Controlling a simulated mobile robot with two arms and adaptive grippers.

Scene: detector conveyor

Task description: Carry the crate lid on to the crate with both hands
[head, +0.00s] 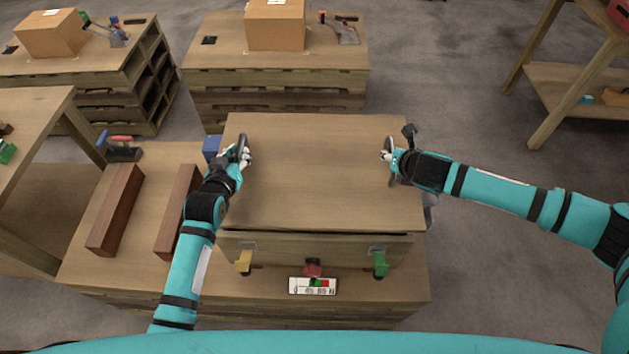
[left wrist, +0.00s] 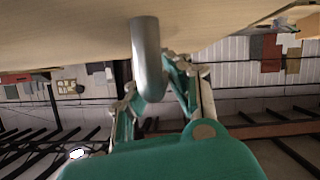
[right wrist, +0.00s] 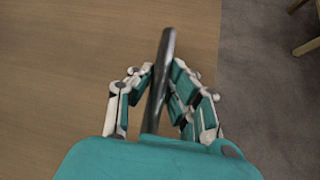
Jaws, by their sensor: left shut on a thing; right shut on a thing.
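The crate lid (head: 320,175) is a wide wooden board, lying roughly level over the crate (head: 318,250), whose front wall shows below the lid's front edge. The lid hides the crate's inside; I cannot tell whether it rests fully on the rim. A thin dark gap shows at the front right. My left gripper (head: 242,152) is shut on the lid's left handle, a grey bar (left wrist: 149,60) in the left wrist view. My right gripper (head: 390,153) is shut on the right handle, a dark bar (right wrist: 160,80) in the right wrist view.
The crate stands on a wooden table (head: 125,270). Two dark brown blocks (head: 116,208) lie left of it. Yellow (head: 244,262), red (head: 312,267) and green (head: 380,263) parts are on or before the crate's front, near a white label (head: 312,286). Tables with cardboard boxes (head: 276,25) stand behind.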

